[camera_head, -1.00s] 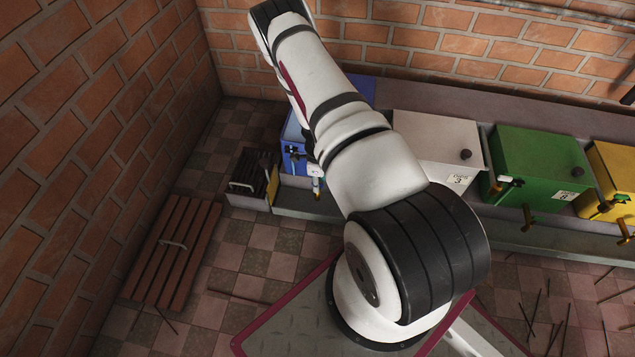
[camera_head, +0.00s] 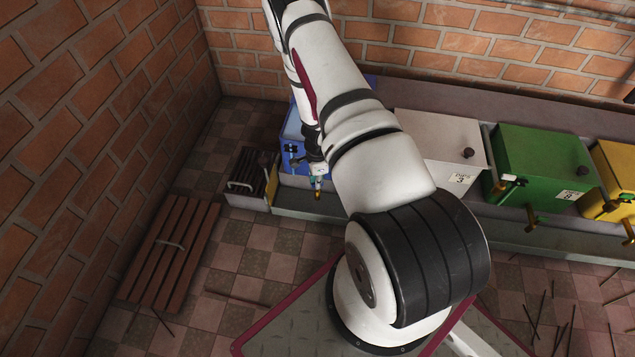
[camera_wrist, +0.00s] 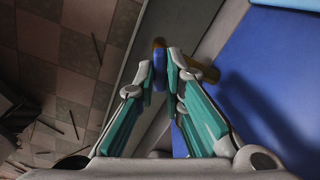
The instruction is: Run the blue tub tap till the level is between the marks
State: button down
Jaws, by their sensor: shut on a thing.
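The blue tub (camera_head: 291,151) stands at the left end of the row, mostly hidden behind my arm in the head view. Its blue wall (camera_wrist: 270,85) fills the right of the wrist view. A brass tap (camera_wrist: 206,72) with a blue part (camera_wrist: 159,44) sticks out from the tub's front; its brass end (camera_head: 318,194) shows low in the head view. My gripper (camera_wrist: 160,72) has its teal-padded fingers closed together on the tap. In the head view my gripper (camera_head: 317,174) is at the tub's front. The level and its marks cannot be made out.
A white tub (camera_head: 435,145), a green tub (camera_head: 540,160) and a yellow tub (camera_head: 615,170) stand to the right. A dark slatted crate (camera_head: 246,168) is close on the left.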

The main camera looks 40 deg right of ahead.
jog(key=c, duration=1.7)
grip_release()
jog(key=shift+r, duration=0.1)
notch_tip(320, 180, up, 12)
jog(key=shift+f, duration=0.1)
